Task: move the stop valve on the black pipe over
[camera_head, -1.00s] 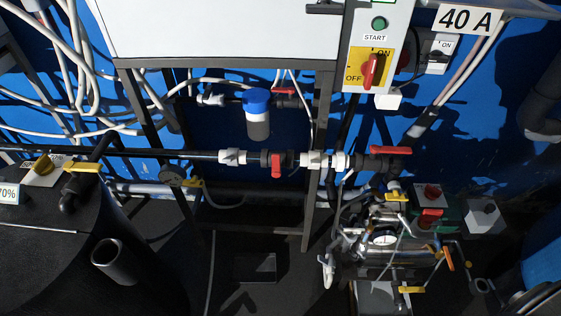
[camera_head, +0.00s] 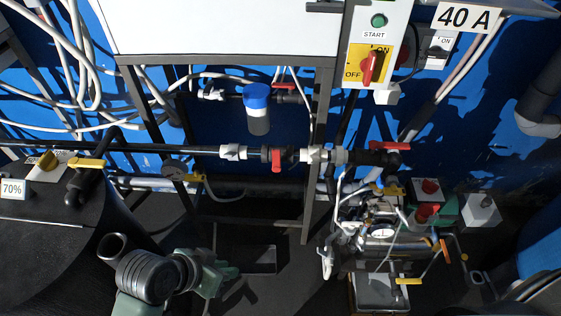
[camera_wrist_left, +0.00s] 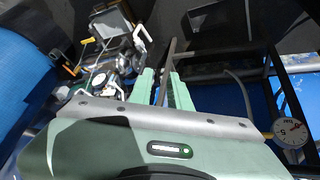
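A black pipe (camera_head: 130,149) runs across the middle of the head view. A valve with a red handle (camera_head: 277,160) sits in its line, the handle pointing down. Further right is another valve with a red lever (camera_head: 390,146), lying level. A yellow-handled valve (camera_head: 86,162) is at the left above the dark tank. I cannot tell which one the task means. My left gripper (camera_head: 222,273) is low, left of and below the red-handled valve, touching nothing. In the left wrist view its two green fingers (camera_wrist_left: 164,88) are apart, with nothing held. My right gripper is out of view.
A metal frame (camera_head: 308,205) stands behind and below the pipe. A pump unit with gauge and hoses (camera_head: 380,234) is at the right. The dark tank (camera_head: 45,265) with a pipe stub fills the lower left. A blue-capped filter (camera_head: 257,110) hangs above the pipe.

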